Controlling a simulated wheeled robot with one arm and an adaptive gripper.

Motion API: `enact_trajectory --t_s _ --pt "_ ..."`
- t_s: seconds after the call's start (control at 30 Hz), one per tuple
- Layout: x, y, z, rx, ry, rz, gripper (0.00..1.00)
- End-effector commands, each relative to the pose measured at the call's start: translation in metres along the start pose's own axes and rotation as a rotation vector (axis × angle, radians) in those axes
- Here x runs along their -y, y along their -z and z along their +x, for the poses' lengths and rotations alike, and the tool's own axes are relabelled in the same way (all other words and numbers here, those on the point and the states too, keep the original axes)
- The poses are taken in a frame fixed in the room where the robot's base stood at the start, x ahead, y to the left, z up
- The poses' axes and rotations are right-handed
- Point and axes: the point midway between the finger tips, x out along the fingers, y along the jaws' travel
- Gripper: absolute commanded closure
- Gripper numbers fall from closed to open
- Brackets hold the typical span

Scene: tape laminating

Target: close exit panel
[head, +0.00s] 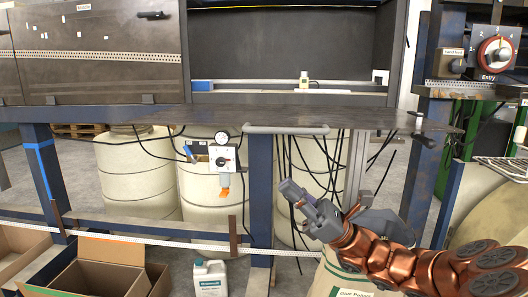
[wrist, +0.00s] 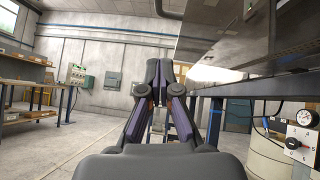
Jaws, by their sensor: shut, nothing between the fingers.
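The panel (head: 300,116) below the open bay at the centre of the head view lies folded down, roughly level, with its flat face up. A pale bar handle (head: 287,130) runs along its front edge. I see no "exit" label on it.
A closed panel labelled "Middle" (head: 90,45) is at the left. Blue posts (head: 261,190), hanging black cables and pale drums (head: 140,175) lie below. A dial box (head: 223,159) hangs beneath the panel.

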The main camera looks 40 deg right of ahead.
Motion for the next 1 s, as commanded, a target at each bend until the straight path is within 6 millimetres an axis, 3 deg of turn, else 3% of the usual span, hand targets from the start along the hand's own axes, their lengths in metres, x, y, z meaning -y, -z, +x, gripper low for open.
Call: enact_trajectory --t_s 0.53,1.0 --pt "-0.003 0.003 0.073 -0.002 -0.008 0.004 1.00" --pt "-0.001 -0.025 0.098 0.000 -0.003 0.003 1.00"
